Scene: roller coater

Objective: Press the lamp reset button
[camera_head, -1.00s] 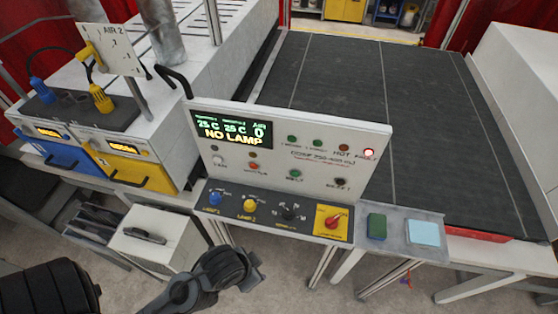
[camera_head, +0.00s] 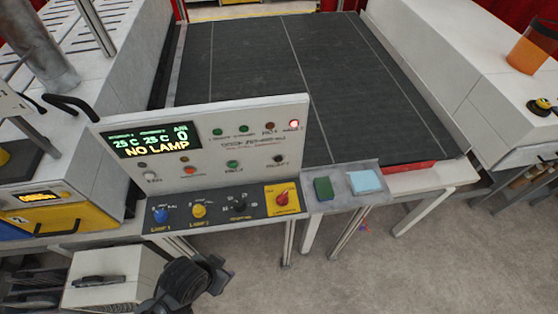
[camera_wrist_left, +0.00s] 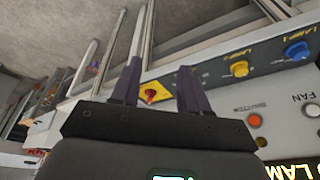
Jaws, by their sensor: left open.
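The control panel (camera_head: 215,140) is a light upright plate with a green-on-black display (camera_head: 153,139) reading "NO LAMP". A red light (camera_head: 294,124) glows at its upper right. Below the display are a white button (camera_head: 144,166), an orange button (camera_head: 190,170), a green one (camera_head: 232,164) and a black one (camera_head: 278,158). Their small labels are mostly too blurred to tell which is the lamp reset. My left gripper (camera_wrist_left: 160,67) is open and empty in the wrist view. In the head view my dark left wrist is at the bottom, in front of the panel. My right gripper is not in view.
The sloping lower panel carries a blue knob (camera_head: 161,214), a yellow knob (camera_head: 199,210), a black selector (camera_head: 239,206) and a red switch (camera_head: 282,197). A side shelf (camera_head: 345,182) holds a green block (camera_head: 323,188) and a light-blue pad (camera_head: 365,181). A dark conveyor (camera_head: 300,70) lies behind.

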